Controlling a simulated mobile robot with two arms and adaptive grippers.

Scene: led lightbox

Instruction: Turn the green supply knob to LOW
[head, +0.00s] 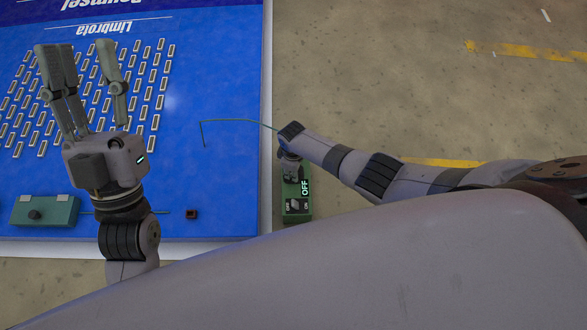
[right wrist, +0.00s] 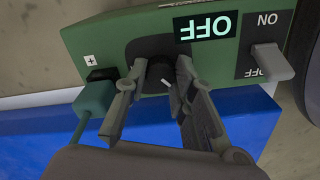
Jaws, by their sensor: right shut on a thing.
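The green supply box (head: 297,208) stands on the floor at the right edge of the blue panel. In the right wrist view the green supply (right wrist: 100,42) shows a lit display (right wrist: 206,26) reading OFF. Its black knob (right wrist: 160,72) has a white pointer mark. My right gripper (right wrist: 158,78) is shut on the knob, one finger on each side. In the head view my right gripper (head: 291,170) hides the knob. My left gripper (head: 82,52) is open and empty above the panel.
A rocker switch (right wrist: 270,62) with ON and OFF labels is beside the display. A green plug (right wrist: 93,100) with a cable enters the supply near the plus mark. A smaller green box (head: 45,211) with a dark knob lies on the blue panel (head: 215,190), which carries rows of LED modules.

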